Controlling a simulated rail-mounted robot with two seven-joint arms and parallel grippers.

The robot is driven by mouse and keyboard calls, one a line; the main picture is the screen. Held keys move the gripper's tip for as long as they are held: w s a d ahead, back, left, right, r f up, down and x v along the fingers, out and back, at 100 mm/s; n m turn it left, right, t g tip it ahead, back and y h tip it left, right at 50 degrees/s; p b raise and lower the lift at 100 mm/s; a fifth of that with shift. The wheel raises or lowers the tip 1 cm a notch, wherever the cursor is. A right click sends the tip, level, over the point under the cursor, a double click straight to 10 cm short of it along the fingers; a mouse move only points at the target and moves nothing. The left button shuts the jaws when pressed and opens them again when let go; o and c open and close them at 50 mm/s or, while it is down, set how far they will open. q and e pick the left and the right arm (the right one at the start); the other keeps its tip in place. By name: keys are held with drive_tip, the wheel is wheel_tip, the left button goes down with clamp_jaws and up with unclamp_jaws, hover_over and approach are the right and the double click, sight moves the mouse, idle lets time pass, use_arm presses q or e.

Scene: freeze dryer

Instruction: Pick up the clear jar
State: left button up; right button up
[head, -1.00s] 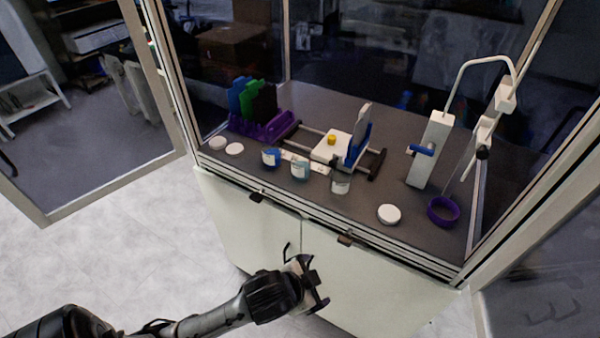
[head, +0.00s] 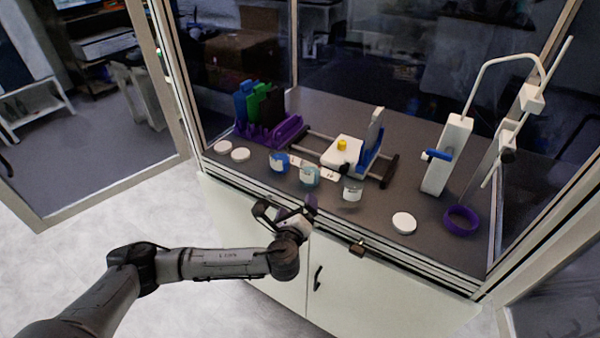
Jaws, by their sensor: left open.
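The clear jar (head: 352,191) with a white label stands upright near the front edge of the dark cabinet worktop. A blue jar (head: 279,162) and a teal jar (head: 309,175) stand to its left in a row. My left gripper (head: 286,207) is open and empty. In the picture it sits below the teal jar and to the left of the clear jar, in front of the worktop's front edge and apart from the jars. My right gripper is not in view.
White lids (head: 240,154) lie at the front left, and another lid (head: 404,222) lies right of the clear jar. A white device with a yellow knob (head: 341,145) stands behind the jars. A purple rack (head: 270,133), white stand (head: 447,155) and purple ring (head: 461,220) are also there. Cabinet posts (head: 172,75) frame the opening.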

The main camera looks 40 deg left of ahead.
sight(308, 178)
use_arm(q)
drive_tip(key=w+a+m, duration=0.1)
drive_tip(key=w+m, duration=0.1)
drive_tip(key=m, duration=0.1)
drive_tip(key=w+a+m+t, duration=0.1)
drive_tip(key=w+m, duration=0.2)
drive_tip(key=w+a+r+m+b, duration=0.1)
drive_tip(key=w+m, duration=0.2)
drive_tip(key=shift+w+a+h, duration=0.2)
drive_tip(key=shift+a+h, duration=0.1)
drive_tip(key=shift+a, duration=0.05)
drive_tip(key=x, duration=0.5)
drive_tip(key=shift+r+b, duration=0.15)
drive_tip(key=shift+b, duration=0.2)
drive_tip(key=shift+w, duration=0.1)
drive_tip(key=c, duration=1.1)
